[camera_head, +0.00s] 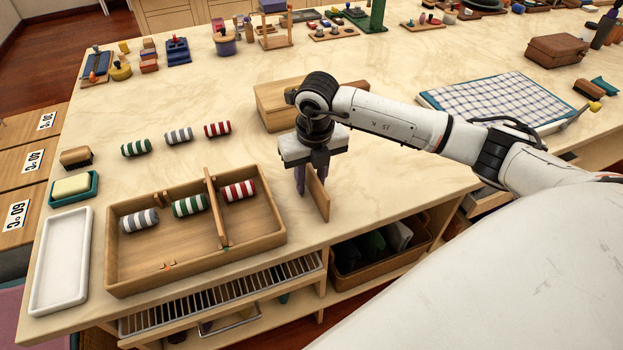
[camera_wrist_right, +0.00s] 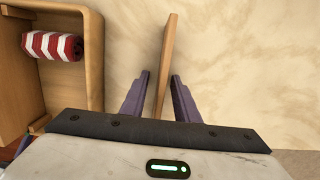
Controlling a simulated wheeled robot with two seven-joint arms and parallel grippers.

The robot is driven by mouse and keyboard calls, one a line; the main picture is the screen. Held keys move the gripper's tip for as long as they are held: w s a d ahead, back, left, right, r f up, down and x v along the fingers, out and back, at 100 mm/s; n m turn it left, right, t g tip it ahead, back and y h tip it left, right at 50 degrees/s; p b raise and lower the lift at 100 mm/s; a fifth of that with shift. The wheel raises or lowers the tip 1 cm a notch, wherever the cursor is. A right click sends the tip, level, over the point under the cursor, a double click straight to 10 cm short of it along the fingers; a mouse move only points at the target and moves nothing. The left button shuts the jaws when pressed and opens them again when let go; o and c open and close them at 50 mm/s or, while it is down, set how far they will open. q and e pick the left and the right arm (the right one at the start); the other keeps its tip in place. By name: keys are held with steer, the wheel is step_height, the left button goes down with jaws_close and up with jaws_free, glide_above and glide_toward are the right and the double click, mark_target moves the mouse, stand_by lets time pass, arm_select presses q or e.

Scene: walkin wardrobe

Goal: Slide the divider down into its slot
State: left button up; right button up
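A thin wooden divider (camera_head: 319,198) stands on edge to the right of the wooden tray (camera_head: 262,240); whether it touches the tabletop is unclear. My right gripper (camera_head: 313,184) is over it, pointing down. In the right wrist view the divider (camera_wrist_right: 167,62) runs between the two purple fingers (camera_wrist_right: 160,76), with gaps showing beside it, so the gripper looks open around it. Another divider (camera_head: 215,208) stands across the tray between the green-striped roll (camera_head: 190,205) and the red-striped roll (camera_head: 239,191). Small orange marks show at the tray's front, left of that divider. My left gripper is out of view.
A grey-striped roll (camera_head: 139,220) lies in the tray's left part. Several rolls lie behind the tray. A white dish (camera_head: 62,262) and a soap in a teal dish (camera_head: 73,187) are at left. A wooden box (camera_head: 272,104) stands behind my right gripper.

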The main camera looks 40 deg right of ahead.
jaws_close()
